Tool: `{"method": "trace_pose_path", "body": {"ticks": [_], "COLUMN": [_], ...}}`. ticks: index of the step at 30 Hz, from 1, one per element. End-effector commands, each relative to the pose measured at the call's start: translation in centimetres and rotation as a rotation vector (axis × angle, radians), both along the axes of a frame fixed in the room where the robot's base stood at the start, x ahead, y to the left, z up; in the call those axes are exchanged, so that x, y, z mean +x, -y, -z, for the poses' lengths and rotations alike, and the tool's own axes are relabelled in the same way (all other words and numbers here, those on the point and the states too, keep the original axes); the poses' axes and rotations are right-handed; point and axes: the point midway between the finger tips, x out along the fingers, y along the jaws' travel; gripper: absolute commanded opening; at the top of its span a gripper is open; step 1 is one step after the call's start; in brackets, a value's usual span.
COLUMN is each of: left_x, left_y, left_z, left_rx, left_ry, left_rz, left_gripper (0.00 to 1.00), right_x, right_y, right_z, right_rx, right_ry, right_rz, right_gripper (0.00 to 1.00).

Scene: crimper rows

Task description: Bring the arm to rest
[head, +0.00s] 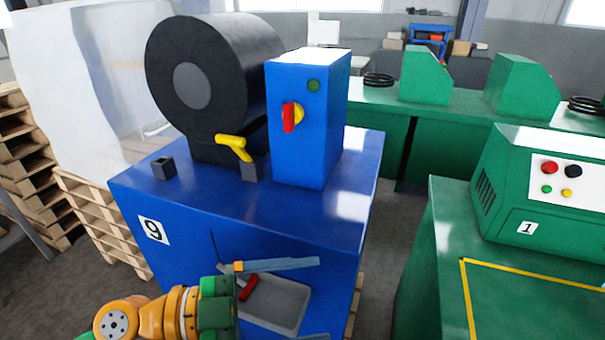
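My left arm comes in at the bottom left, orange and green. Its gripper (318,299) is open, with two blue-grey fingers spread wide. The gripper is in front of the blue machine cabinet (320,250) marked 9. Between the fingers shows a grey tray (290,300) with a red object (249,287) in it, and I see nothing gripped. Whether the fingers touch the tray cannot be told. My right gripper is not in view.
On the cabinet stand a black drum (235,70), a yellow lever (233,146) and a blue control box (315,130) with a red-yellow switch. A green machine (545,190) marked 1 stands at the right. Wooden pallets (100,220) lie at the left. Dark floor shows between the machines.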

Motion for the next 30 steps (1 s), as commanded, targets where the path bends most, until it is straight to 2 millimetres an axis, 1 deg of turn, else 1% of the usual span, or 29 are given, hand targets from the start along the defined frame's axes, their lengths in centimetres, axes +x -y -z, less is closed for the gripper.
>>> {"method": "trace_pose_path", "body": {"ticks": [1,2,3,4,5,6,7,8,9,10,11,12,14,15,17,18,20,21,23,24,25,27,29,30], "left_x": [0.8,1.6,3.0,4.4,5.9,8.2,9.7,10.7,11.4,11.4,11.0,10.0,8.0,6.4,3.8,1.9,-0.9,-2.8,-5.7,-7.6,-9.1,-8.4,-8.3,-8.3], "left_y": [0.1,-0.2,-1.2,-2.3,-3.9,-6.8,-9.1,-11.4,-13.9,-15.3,-16.5,-17.6,-18.5,-18.8,-18.8,-18.7,-18.3,-17.9,-17.2,-16.8,-16.3,-16.4,-16.3,-16.3], "left_z": [-2.0,-3.4,-5.0,-5.8,-6.2,-5.6,-4.2,-2.0,1.3,4.0,6.7,10.0,14.4,16.9,20.0,21.8,24.0,25.2,26.6,27.4,27.8,30.7,33.0,34.6], "left_rx": [-0.134,-0.226,-0.345,-0.429,-0.504,-0.575,-0.598,-0.588,-0.541,-0.485,-0.421,-0.324,-0.178,-0.08,0.059,0.148,0.273,0.354,0.468,0.539,0.594,0.611,0.623,0.632], "left_ry": [0.017,0.029,0.036,0.03,0.015,-0.031,-0.086,-0.152,-0.249,-0.326,-0.404,-0.504,-0.647,-0.735,-0.856,-0.932,-1.04,-1.107,-1.201,-1.262,-1.307,-1.311,-1.32,-1.325], "left_rz": [-0.062,-0.122,-0.23,-0.332,-0.457,-0.656,-0.817,-0.972,-1.149,-1.259,-1.349,-1.441,-1.531,-1.565,-1.587,-1.588,-1.569,-1.545,-1.497,-1.457,-1.42,-1.421,-1.419,-1.417], "left_gripper": [1.0,1.0,1.0,1.0,1.0,1.0,1.0,1.0,1.0,1.0,1.0,1.0,1.0,1.0,1.0,1.0,1.0,1.0,1.0,1.0,1.0,1.0,1.0,1.0], "right_x": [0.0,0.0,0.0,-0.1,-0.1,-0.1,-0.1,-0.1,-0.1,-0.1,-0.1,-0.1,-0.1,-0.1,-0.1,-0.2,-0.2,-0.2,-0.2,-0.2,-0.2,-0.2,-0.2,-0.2], "right_y": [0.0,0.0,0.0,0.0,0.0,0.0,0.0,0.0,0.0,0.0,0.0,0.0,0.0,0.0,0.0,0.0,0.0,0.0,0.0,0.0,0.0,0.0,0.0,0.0], "right_z": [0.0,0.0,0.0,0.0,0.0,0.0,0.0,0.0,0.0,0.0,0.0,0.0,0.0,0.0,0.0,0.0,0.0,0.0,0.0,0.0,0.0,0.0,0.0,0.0], "right_rx": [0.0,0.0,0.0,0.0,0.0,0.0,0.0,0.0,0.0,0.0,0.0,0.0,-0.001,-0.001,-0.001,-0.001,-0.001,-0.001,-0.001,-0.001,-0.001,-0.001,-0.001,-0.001], "right_ry": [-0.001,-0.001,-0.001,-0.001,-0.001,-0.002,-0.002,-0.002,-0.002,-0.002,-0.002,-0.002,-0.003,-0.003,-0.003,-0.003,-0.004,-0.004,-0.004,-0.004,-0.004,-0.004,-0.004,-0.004], "right_rz": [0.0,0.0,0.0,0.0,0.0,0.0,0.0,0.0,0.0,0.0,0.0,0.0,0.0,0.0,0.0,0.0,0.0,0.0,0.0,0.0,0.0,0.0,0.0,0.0], "right_gripper": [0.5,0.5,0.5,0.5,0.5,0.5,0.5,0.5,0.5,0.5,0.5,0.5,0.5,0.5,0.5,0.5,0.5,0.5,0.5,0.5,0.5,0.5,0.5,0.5]}}
